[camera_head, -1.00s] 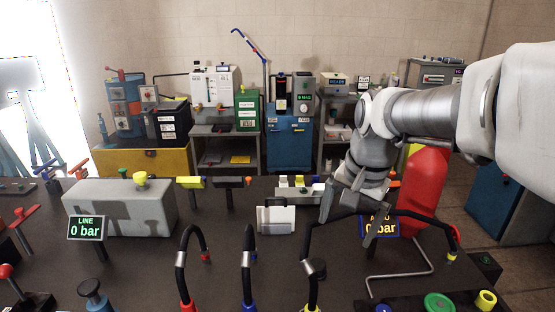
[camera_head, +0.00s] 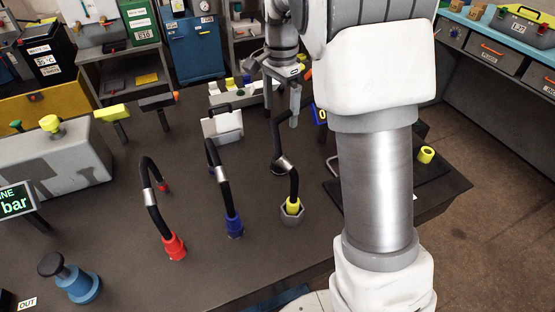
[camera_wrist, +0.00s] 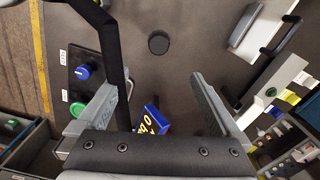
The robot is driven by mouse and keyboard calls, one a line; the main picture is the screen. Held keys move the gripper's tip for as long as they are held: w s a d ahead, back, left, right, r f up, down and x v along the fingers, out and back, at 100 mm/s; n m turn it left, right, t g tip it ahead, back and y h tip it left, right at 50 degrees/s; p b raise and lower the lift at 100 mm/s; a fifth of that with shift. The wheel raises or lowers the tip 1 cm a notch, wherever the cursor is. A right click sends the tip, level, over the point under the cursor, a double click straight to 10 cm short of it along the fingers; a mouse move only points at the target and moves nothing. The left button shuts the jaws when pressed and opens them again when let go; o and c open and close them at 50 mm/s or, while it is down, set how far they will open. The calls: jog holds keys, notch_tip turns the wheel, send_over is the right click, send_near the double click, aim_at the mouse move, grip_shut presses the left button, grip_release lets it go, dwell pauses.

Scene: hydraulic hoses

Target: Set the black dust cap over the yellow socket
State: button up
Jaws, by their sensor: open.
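The black dust cap looks to be the dark round disc (camera_head: 277,167) on the table, partly behind the yellow-ended hose. In the wrist view the cap (camera_wrist: 158,43) lies beyond my fingertips, clear of them. An open-topped yellow cylinder (camera_head: 426,154), apparently the yellow socket, stands on a dark panel right of my arm. Another yellow fitting (camera_head: 292,205) sits in a grey hex collar at the foot of a hose. My gripper (camera_head: 282,112) is open and empty above the table, behind the cap; its spread fingers (camera_wrist: 158,105) also show in the wrist view.
A black hose (camera_wrist: 112,60) passes close to my left-hand finger in the wrist view. Red (camera_head: 174,246) and blue (camera_head: 234,226) hose fittings stand left of the cap. A white plate (camera_head: 222,127) stands behind. A blue sign (camera_wrist: 152,120) shows between the fingers.

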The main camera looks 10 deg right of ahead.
jog(key=b, duration=0.2)
send_over(281, 158)
notch_tip(281, 158, down, 12)
jog(key=shift+s+a+f, duration=0.1)
jog(key=shift+d+f, duration=0.2)
jog(key=shift+f, duration=2.45)
jog(key=c, duration=1.3)
